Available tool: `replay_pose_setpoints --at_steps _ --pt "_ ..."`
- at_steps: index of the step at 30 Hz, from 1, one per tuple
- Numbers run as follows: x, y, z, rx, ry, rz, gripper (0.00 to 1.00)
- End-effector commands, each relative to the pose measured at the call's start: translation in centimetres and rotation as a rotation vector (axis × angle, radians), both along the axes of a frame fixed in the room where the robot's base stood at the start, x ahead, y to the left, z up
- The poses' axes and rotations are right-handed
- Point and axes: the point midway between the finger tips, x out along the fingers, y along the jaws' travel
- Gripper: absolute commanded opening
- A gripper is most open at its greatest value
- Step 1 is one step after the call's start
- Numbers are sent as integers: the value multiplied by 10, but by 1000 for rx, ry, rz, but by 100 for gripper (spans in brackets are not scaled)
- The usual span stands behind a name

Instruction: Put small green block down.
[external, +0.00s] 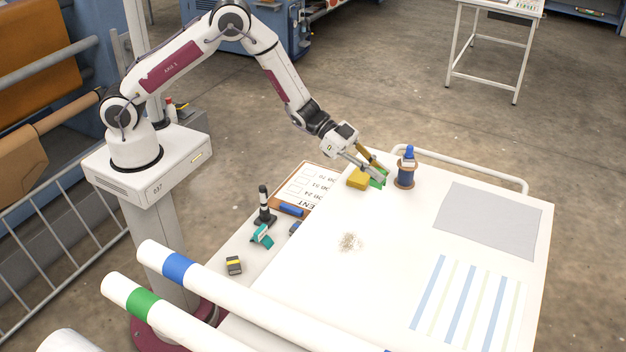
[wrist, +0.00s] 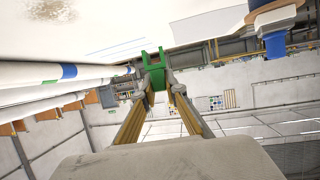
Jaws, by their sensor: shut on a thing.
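The small green block (external: 378,177) is at the tips of my gripper (external: 370,172) in the external view, by the far left edge of the white table (external: 400,270). In the wrist view, the green block (wrist: 154,72) sits between the two fingertips of my gripper (wrist: 156,84), and it has a notched, fork-like top. My gripper is shut on it. A yellow block (external: 358,179) is just left of the green block in the external view. I cannot tell whether the green block touches the table or the yellow block.
A brown spool with a blue top (external: 406,168) stands close to the right of my gripper. A grey sheet (external: 488,220), a striped sheet (external: 468,305) and a pale debris patch (external: 349,242) lie on the table. Small items, including a teal one (external: 262,236), lie left. The table middle is mostly clear.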

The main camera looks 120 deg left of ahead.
Motion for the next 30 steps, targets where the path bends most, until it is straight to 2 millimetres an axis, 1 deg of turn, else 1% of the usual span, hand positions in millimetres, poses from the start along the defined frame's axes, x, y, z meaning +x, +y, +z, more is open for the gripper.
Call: replay_pose_setpoints --at_steps 5,15,24,30 --pt "13 -34 1 0 0 -51 0" --pt "42 -133 5 0 -1 -170 0" --pt "63 -211 12 0 0 -206 0" --pt "73 -260 16 0 1 -209 0"
